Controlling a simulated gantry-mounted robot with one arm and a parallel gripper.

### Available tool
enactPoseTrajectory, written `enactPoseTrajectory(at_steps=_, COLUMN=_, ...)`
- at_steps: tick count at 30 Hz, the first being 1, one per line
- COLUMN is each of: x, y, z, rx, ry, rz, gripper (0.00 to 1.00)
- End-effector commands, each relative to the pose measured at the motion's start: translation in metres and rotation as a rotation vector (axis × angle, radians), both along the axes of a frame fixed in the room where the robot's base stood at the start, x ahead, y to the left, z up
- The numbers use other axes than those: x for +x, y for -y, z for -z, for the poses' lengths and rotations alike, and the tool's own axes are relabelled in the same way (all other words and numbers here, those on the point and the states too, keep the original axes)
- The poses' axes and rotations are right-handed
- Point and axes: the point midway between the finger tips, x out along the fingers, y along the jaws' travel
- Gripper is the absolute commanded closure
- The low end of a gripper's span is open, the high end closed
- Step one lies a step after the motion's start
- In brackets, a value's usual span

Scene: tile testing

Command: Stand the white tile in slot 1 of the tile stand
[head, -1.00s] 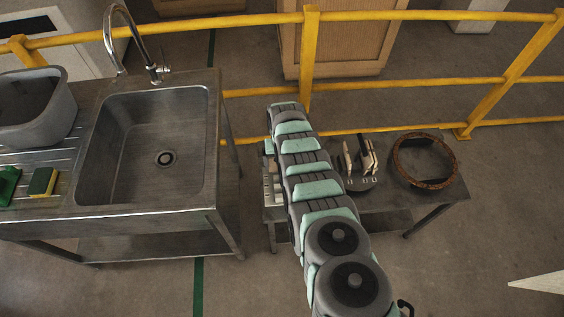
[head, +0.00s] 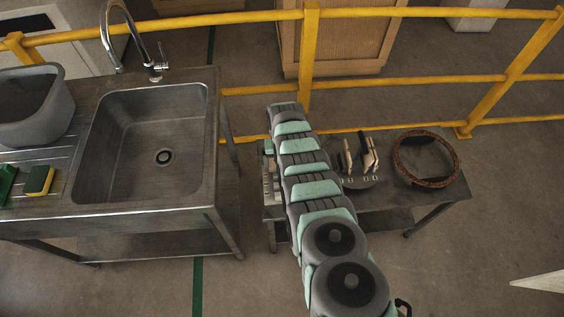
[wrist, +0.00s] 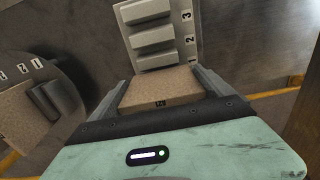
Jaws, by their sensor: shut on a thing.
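My gripper (wrist: 165,82) is shut on a pale, speckled tile (wrist: 160,88) with a small dark mark on its near edge. The tile lies between the two fingers. Just beyond it in the wrist view is a light grey stand (wrist: 137,14) with raised bars and labels 1, 2 and 3. Label 1 is nearest the tile. I cannot tell whether the tile touches the stand or sits in a slot. In the head view my arm hides the gripper and tile, and a pale part of the stand (head: 268,186) shows at the arm's left.
A round dark rack (head: 361,181) with upright tiles and labels stands right of my arm; its edge shows in the wrist view (wrist: 62,70). A brown ring (head: 398,168) lies farther right on the metal table (head: 385,197). A sink (head: 150,190) stands left. Yellow rails (head: 400,84) run behind.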

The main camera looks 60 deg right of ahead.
Motion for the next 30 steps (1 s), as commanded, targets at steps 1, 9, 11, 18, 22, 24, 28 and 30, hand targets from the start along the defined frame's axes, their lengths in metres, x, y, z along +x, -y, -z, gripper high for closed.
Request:
enactPoseTrajectory(at_steps=1, x=0.0, y=0.0, z=0.0, rx=-0.001, ry=0.001, rz=0.0, gripper=0.59)
enactPoseTrajectory(at_steps=9, x=0.0, y=0.0, z=0.002, rx=-0.001, ry=0.001, rz=0.0, gripper=0.59)
enactPoseTrajectory(at_steps=11, x=0.0, y=0.0, z=0.003, rx=0.0, ry=0.0, rz=0.0, gripper=0.59)
enactPoseTrajectory(at_steps=18, x=0.0, y=0.0, z=0.008, rx=-0.001, ry=0.001, rz=0.0, gripper=0.59)
enactPoseTrajectory(at_steps=22, x=0.0, y=0.0, z=0.01, rx=-0.001, ry=0.001, rz=0.0, gripper=0.59)
enactPoseTrajectory(at_steps=24, x=0.0, y=0.0, z=0.012, rx=-0.001, ry=0.001, rz=-0.001, gripper=0.59)
enactPoseTrajectory(at_steps=28, x=0.001, y=0.0, z=0.013, rx=-0.001, ry=0.001, rz=-0.001, gripper=0.59)
enactPoseTrajectory(at_steps=30, x=0.001, y=0.0, z=0.013, rx=-0.001, ry=0.001, rz=-0.001, gripper=0.59)
